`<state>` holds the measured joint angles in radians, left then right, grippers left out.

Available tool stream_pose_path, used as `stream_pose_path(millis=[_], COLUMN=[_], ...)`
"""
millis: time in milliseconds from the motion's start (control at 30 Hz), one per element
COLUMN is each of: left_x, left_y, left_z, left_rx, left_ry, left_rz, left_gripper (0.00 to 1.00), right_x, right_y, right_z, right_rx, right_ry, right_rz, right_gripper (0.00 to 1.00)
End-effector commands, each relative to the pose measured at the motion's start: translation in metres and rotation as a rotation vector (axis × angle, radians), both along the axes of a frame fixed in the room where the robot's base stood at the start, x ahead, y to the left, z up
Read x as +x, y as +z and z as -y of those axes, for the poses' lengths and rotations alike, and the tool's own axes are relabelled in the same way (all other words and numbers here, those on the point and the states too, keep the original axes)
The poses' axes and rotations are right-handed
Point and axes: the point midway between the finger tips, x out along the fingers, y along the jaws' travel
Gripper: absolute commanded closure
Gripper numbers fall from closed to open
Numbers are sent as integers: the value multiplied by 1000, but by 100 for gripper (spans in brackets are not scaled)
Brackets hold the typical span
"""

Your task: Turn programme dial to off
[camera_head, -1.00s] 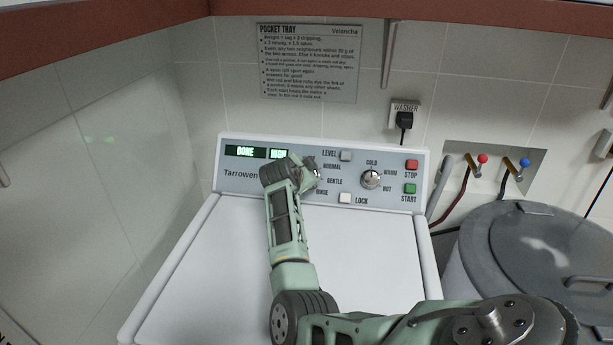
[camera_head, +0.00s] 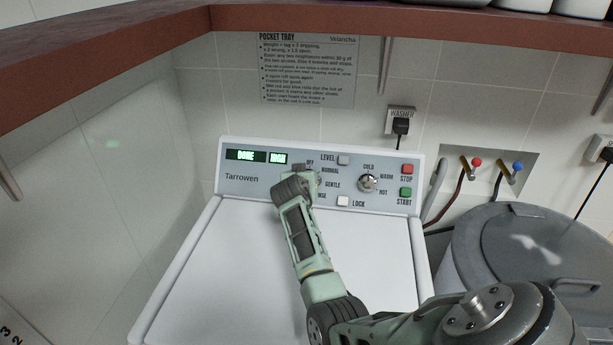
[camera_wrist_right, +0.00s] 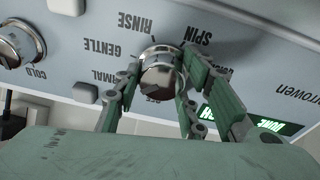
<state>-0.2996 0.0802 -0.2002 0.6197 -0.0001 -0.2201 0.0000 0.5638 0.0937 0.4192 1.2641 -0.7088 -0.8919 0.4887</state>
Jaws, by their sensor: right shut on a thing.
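The programme dial (camera_wrist_right: 162,72) is a silver knob on the washer's grey-blue control panel (camera_head: 235,182). In the right wrist view, upside-down labels such as RINSE, GENTLE and SPIN ring it. My right gripper (camera_wrist_right: 163,80) is shut on the dial, one finger on each side. In the head view, my right wrist hides most of the dial, and the OFF label (camera_head: 310,162) shows just above. I cannot tell exactly where the dial's pointer is. My left gripper is not in view.
The temperature knob (camera_head: 368,183) stands to the right, with the red STOP (camera_head: 407,169) and green START (camera_head: 405,193) buttons beyond. LEVEL (camera_head: 343,160) and LOCK (camera_head: 343,201) buttons lie between the knobs. A lit display (camera_head: 246,155) reads DONE. A shelf (camera_head: 430,18) overhangs the wall.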

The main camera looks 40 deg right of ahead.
Motion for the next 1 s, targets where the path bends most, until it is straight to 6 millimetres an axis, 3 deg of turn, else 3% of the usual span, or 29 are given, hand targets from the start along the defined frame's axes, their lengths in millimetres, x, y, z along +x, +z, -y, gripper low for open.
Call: stream_pose_path(millis=[600,1000], left_x=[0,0], left_y=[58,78], left_z=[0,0], left_rx=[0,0], left_ry=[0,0], left_rz=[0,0], left_gripper=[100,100], right_x=[-2,0], right_y=[6,7], right_z=[6,6], right_rx=[-288,-410], right_ry=[340,485], right_rz=[-365,-511], right_gripper=[89,89])
